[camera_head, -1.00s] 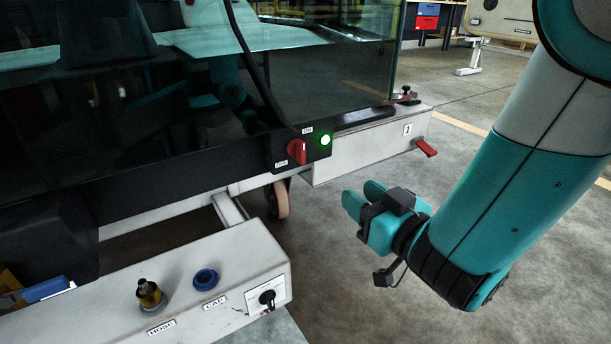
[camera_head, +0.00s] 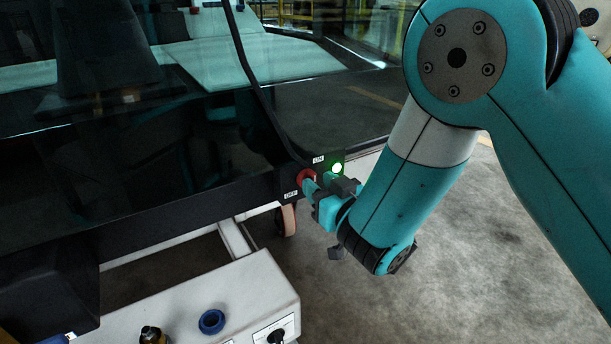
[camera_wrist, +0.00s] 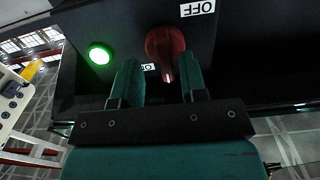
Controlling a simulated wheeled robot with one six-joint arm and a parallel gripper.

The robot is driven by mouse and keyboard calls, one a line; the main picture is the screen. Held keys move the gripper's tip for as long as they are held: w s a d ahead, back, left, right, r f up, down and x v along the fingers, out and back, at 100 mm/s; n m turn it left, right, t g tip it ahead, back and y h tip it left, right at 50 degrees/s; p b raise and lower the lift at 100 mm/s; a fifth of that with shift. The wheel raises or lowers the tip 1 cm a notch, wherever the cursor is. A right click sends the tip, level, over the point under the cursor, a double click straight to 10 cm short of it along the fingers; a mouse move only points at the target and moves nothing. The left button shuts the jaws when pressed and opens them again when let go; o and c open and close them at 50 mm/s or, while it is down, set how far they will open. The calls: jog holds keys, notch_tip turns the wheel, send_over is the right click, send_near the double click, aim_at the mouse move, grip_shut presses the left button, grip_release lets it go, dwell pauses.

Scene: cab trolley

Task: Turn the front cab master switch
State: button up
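The master switch is a red rotary knob (camera_head: 306,176) on a black panel (camera_head: 287,183) low on the cab front. ON and OFF labels sit beside it, and a green lamp (camera_head: 337,168) on the panel is lit. In the wrist view the red knob (camera_wrist: 164,45) shows between and beyond the fingertips, its grip bar pointing down in the picture. My gripper (camera_head: 313,186) is at the knob and partly hides it. In the wrist view my gripper (camera_wrist: 161,66) is open, one teal finger on each side of the bar, with gaps visible. Contact cannot be told.
A white beam (camera_head: 190,300) with a blue cap (camera_head: 211,321), a brass fitting (camera_head: 152,335) and a black key switch (camera_head: 276,336) lies at front left. A black cable (camera_head: 262,90) hangs across the glass above the panel. Open floor lies to the right.

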jog(key=shift+w+a, duration=0.1)
jog(key=shift+a, duration=0.25)
jog(key=shift+c, duration=0.4)
jog(key=shift+a, duration=0.1)
grip_shut()
jog(key=shift+n, duration=0.4)
jog(key=n, duration=1.1)
jog(key=n+b, duration=0.1)
jog(key=n, duration=0.5)
jog(key=shift+s+a+f, duration=0.15)
jog(key=shift+s+f, duration=0.1)
jog(key=shift+f, duration=0.05)
jog(key=shift+n, duration=0.3)
